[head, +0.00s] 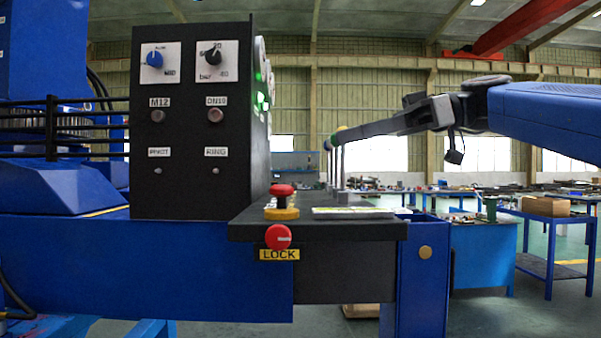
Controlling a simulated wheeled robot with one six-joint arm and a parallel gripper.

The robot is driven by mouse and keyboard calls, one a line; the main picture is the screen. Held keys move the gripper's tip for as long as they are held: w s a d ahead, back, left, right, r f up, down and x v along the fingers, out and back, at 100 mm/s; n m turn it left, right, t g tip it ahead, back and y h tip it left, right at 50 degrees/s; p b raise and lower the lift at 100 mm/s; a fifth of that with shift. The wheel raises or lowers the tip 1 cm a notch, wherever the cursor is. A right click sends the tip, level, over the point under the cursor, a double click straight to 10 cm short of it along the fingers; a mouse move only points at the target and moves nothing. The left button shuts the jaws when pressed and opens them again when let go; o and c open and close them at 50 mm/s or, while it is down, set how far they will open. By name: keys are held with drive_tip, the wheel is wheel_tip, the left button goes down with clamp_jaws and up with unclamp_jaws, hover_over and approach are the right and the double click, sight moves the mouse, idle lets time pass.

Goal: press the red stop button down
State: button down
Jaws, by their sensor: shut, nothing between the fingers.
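A red mushroom button (281,190) on a yellow base stands on top of the black console shelf (370,229), near its left front. A second red knob (278,237) sits on the front below it, above a yellow label reading LOCK. Which of the two is the stop button is not written on them. My gripper (345,135) reaches in from the right, shut and empty. In the picture it is above and right of the red mushroom button, apart from it. Its tips overlap small upright levers (338,165), so contact there cannot be told.
A black control panel (190,120) with dials, round buttons and labels rises left of the shelf. A flat pale sheet or plate (353,212) lies right of the mushroom button. Blue workbenches (480,250) stand behind at the right. The space directly above the mushroom button looks clear.

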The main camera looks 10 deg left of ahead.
drive_tip(key=shift+a, duration=0.1)
hover_over(282, 191)
drive_tip(key=w+d, duration=0.2)
wheel_tip(282, 191, down, 3)
drive_tip(key=shift+w+f, duration=0.2)
drive_tip(key=shift+f, duration=1.5)
